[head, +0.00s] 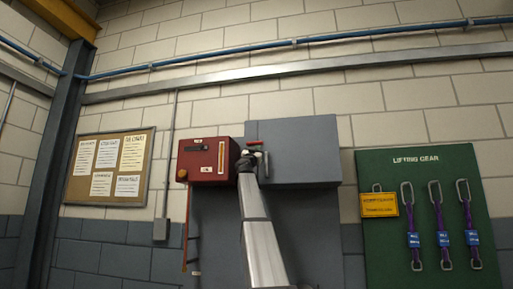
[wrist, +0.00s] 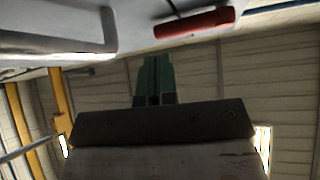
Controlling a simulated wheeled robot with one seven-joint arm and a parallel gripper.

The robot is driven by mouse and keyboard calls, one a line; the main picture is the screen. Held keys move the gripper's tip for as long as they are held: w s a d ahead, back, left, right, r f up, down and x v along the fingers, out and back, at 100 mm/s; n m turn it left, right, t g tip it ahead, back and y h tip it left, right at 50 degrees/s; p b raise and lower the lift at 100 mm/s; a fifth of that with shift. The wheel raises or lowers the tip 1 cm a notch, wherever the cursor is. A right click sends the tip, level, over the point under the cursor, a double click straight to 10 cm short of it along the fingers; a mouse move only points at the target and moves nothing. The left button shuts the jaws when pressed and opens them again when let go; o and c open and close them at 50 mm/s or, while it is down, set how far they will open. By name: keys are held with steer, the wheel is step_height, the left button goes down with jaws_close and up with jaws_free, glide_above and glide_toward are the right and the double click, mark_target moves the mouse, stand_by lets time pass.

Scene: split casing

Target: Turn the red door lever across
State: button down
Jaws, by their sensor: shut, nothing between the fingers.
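The red door lever (head: 254,143) shows in the head view as a short bar just above the end of my arm, on the left part of the grey casing (head: 305,150). In the wrist view the red lever (wrist: 196,22) lies sideways near the top, to the right of and above my fingers. My gripper (wrist: 155,60) is shut and empty, its green fingers together and apart from the lever in the picture. In the head view my gripper (head: 249,160) is small and dark in front of the casing. My arm hides part of the casing below the lever.
A red box (head: 202,170) stands directly left of the grey casing. A pale handle-like bar (wrist: 60,45) shows at the left in the wrist view. A green lifting gear board (head: 390,240) hangs to the right, a notice board (head: 108,190) to the left.

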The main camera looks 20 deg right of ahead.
steer(key=s+d+v, duration=0.1)
steer(key=v, duration=0.8)
steer(key=shift+s+f, duration=0.15)
steer(key=shift+f, duration=0.2)
steer(key=shift+d, duration=0.1)
